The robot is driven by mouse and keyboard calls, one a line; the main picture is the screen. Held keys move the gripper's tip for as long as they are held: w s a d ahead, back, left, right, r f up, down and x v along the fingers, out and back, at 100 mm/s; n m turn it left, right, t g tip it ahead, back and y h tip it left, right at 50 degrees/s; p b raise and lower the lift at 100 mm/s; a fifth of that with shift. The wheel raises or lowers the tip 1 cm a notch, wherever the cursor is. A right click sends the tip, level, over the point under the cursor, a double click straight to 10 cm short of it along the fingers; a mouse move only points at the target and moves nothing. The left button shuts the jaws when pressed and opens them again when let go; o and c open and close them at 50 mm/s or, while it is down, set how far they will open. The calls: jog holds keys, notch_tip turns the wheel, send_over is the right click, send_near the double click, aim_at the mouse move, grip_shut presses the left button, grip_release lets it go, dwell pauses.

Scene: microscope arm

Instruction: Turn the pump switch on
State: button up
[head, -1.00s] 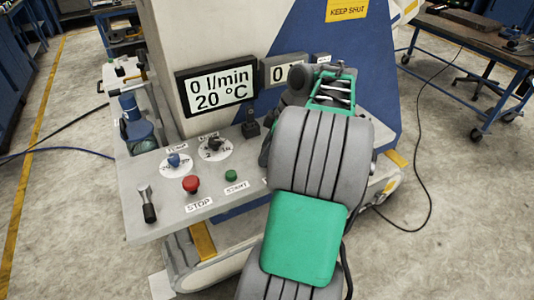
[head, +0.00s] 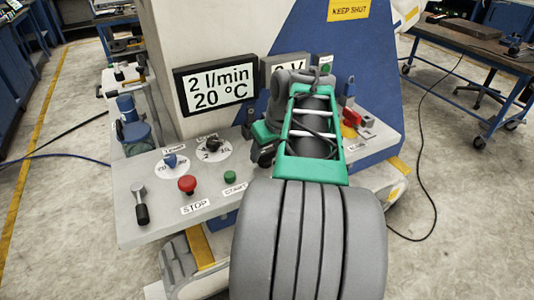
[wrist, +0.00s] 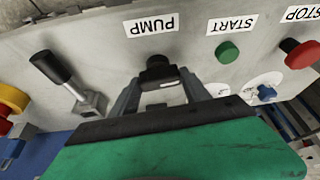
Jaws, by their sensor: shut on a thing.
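The pump switch (wrist: 158,72) is a black knob below the PUMP label (wrist: 151,24) in the wrist view. My gripper (wrist: 162,88) is at the switch, with its two grey fingers on either side of the knob, shut on it. In the head view my gripper (head: 264,154) is a small dark part beside my green wrist, and my arm hides the switch. The large display (head: 220,87) reads 2 l/min and 20 °C.
The green START button (wrist: 227,51) and red STOP button (wrist: 299,53) are close to the switch. A black-handled lever (wrist: 52,68) is on its other side.

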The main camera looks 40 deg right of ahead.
jog(key=shift+m, duration=0.5)
jog(key=shift+r+h, duration=0.1)
jog(key=shift+h, duration=0.2)
jog(key=o, duration=1.4)
jog(key=v, duration=0.7)
jog(key=shift+r+p, duration=0.35)
jog(key=shift+p, duration=0.05)
